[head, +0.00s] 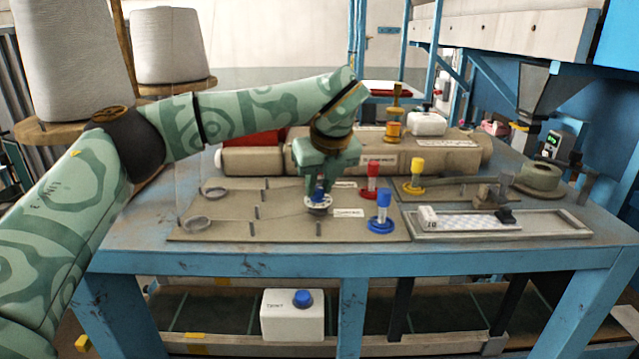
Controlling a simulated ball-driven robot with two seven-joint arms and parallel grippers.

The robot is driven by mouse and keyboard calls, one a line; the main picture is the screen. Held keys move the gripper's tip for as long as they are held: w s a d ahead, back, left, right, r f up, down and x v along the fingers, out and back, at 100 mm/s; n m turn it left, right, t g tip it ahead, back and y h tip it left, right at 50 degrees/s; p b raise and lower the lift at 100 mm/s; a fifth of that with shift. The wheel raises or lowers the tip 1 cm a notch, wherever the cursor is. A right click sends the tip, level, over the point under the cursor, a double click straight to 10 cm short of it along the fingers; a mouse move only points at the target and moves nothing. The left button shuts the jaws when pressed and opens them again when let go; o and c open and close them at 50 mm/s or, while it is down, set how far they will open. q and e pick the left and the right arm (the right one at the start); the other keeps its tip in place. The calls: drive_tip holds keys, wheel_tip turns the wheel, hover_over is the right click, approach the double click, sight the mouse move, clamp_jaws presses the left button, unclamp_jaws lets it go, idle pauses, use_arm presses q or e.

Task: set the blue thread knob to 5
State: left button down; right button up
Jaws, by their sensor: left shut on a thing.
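The blue thread knob (318,203) sits on a round white dial on the grey-brown panel of the table, left of the blue spool post. My left gripper (319,190) reaches down from above and is shut on the knob. The fingers cover most of the knob. The numbers on the dial are too small to read, so I cannot tell its setting. My right gripper is not in view.
A blue spool (381,214), a red spool (373,180) and a yellow spool (416,178) stand right of the knob. A framed tray (540,225) lies at the right. A white box with a blue button (292,318) is below the table. The panel's left is mostly flat.

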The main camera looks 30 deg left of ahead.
use_arm(q)
drive_tip(key=shift+r, duration=0.15)
drive_tip(key=c, duration=1.2)
unclamp_jaws()
drive_tip(key=shift+c, duration=0.2)
drive_tip(key=shift+s+d+r, duration=0.1)
drive_tip(key=shift+d+r, duration=0.05)
drive_tip(key=shift+r, duration=0.25)
drive_tip(key=b+v, duration=0.2)
drive_tip(key=v, duration=1.3)
drive_tip(key=shift+s, duration=0.2)
